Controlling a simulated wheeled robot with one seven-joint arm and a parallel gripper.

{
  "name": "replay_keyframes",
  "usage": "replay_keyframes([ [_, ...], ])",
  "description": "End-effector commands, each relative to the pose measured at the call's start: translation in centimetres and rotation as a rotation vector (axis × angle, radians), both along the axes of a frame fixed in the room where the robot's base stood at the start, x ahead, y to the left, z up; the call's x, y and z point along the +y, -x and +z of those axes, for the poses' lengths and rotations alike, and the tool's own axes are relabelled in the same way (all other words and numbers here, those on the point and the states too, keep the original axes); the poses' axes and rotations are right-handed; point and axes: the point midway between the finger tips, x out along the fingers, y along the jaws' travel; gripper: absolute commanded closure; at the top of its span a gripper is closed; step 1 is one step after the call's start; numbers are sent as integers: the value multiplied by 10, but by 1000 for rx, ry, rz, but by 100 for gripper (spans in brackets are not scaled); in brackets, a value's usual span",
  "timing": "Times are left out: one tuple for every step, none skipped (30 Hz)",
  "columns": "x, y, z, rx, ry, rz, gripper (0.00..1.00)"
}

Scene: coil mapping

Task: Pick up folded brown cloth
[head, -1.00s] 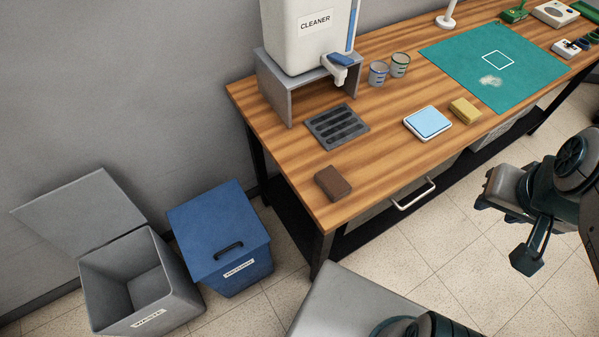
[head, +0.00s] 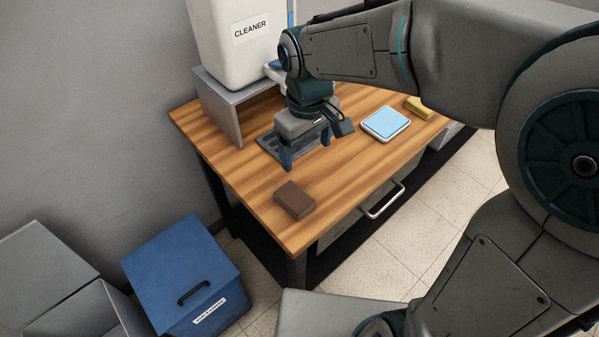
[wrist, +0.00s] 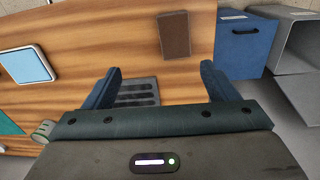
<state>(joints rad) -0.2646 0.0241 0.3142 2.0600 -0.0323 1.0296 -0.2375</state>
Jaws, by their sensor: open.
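The folded brown cloth (head: 294,200) is a dark brown block lying on the wooden table near its front left corner. It also shows in the wrist view (wrist: 174,35), beyond my fingertips and apart from them. My gripper (head: 305,158) is open and empty, pointing down above the dark slotted drain plate (head: 266,145), behind the cloth in the head view. In the wrist view my two blue fingers (wrist: 160,72) are spread wide with nothing between them but table and part of the drain plate.
The white cleaner container (head: 235,35) on its grey stand (head: 215,100) is close to the left of my gripper. A light blue pad on a white tray (head: 386,123) and a yellow sponge (head: 420,107) lie to the right. A blue lidded bin (head: 185,270) and a grey bin (head: 85,315) stand on the floor.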

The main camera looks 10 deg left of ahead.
Motion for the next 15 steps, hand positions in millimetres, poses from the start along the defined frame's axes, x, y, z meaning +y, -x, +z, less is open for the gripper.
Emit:
replay_keyframes([
  [10, -1, -10, 14, 0, 31, 20],
  [15, -1, -12, 21, 0, 46, 20],
  [19, -1, -15, 28, 1, 63, 20],
  [22, -1, -16, 31, 1, 72, 20],
  [24, -1, -18, 33, 1, 79, 20],
  [26, -1, -22, 36, 1, 85, 20],
  [26, -1, -25, 38, 2, 87, 20],
  [26, -1, -29, 40, 2, 88, 20],
  [26, -1, -36, 41, 2, 88, 20],
  [26, 0, -41, 41, 2, 87, 20],
  [26, 0, -48, 42, 3, 86, 20],
  [25, 0, -56, 43, 4, 86, 20],
  [25, 0, -62, 41, 4, 86, 20],
  [25, 0, -68, 41, 4, 86, 20],
  [25, 0, -76, 42, 3, 86, 20],
])
